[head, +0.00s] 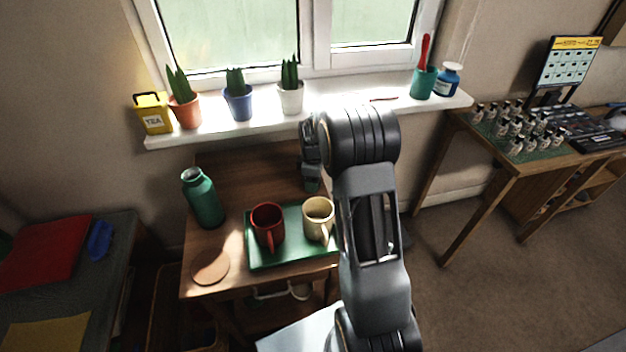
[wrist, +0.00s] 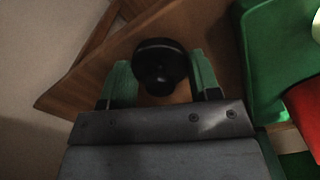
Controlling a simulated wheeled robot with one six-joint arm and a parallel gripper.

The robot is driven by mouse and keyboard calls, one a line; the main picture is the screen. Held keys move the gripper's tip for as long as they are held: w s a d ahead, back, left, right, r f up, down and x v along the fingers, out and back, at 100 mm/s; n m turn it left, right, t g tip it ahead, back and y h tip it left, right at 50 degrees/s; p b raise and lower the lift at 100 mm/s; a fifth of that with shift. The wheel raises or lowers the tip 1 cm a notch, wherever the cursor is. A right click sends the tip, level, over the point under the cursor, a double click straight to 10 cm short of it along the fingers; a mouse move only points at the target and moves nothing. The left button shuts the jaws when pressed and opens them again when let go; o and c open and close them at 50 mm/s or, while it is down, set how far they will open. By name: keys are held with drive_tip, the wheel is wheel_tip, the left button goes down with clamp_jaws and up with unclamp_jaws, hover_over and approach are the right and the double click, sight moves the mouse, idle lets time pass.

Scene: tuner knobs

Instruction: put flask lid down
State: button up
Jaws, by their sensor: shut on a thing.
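The flask lid (wrist: 160,62) is a dark, round cap between the green fingertips of my gripper (wrist: 162,78) in the wrist view. My gripper is shut on it, over the wooden table top. I cannot tell whether the lid touches the wood. In the head view my gripper (head: 312,182) is at the back right of the small table (head: 235,170), behind the tray, and the lid is hidden there. The green flask (head: 204,200) stands uncapped at the table's left side, apart from my gripper.
A green tray (head: 290,259) holds a red mug (head: 267,228) and a cream mug (head: 318,218), close in front of my gripper. A round coaster (head: 210,266) lies at the front left. The windowsill (head: 335,108) with potted plants is behind. Bare wood shows between flask and gripper.

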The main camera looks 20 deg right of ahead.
drive_tip(key=shift+f, duration=0.1)
drive_tip(key=o, duration=0.9)
wheel_tip(320, 180, up, 11)
drive_tip(key=shift+f+p, duration=0.15)
drive_tip(key=shift+p, duration=0.8)
drive_tip(key=s+a+r+m+t, duration=0.1)
drive_tip(key=s+a+r+m, duration=0.5)
drive_tip(key=s, duration=0.4)
drive_tip(key=s+a+f+m+t, duration=0.1)
drive_tip(key=s+a+m, duration=0.3)
drive_tip(key=s, duration=0.7)
drive_tip(key=shift+s+a+m+t, duration=0.15)
drive_tip(key=shift+s+m+t, duration=0.2)
drive_tip(key=shift+m+t, duration=0.25)
